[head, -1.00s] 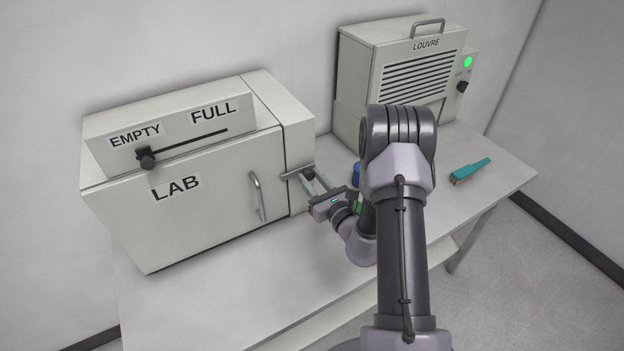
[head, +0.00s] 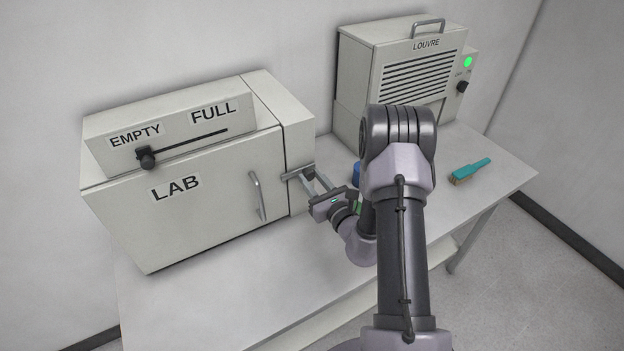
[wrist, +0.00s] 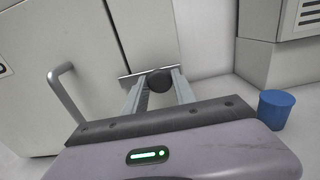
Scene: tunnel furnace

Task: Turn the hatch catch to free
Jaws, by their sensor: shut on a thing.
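The hatch catch is a flat metal bar with a dark round knob (head: 309,173) at the right edge of the LAB cabinet. The bar lies roughly level across the front in the head view. In the wrist view the knob (wrist: 160,82) sits between my two fingers, with the bar (wrist: 140,73) just behind it. My gripper (head: 311,179) is shut on the knob; it also shows in the wrist view (wrist: 160,88). The hatch door (head: 200,195) looks closed, with an upright bar handle (head: 258,197) left of the catch.
A slider (head: 147,158) on the cabinet top stands at EMPTY. A LOUVRE unit (head: 400,75) with a green light stands behind right. A blue cylinder (wrist: 275,108) stands right of my gripper. A teal brush (head: 470,170) lies on the table's right, with bare tabletop around it.

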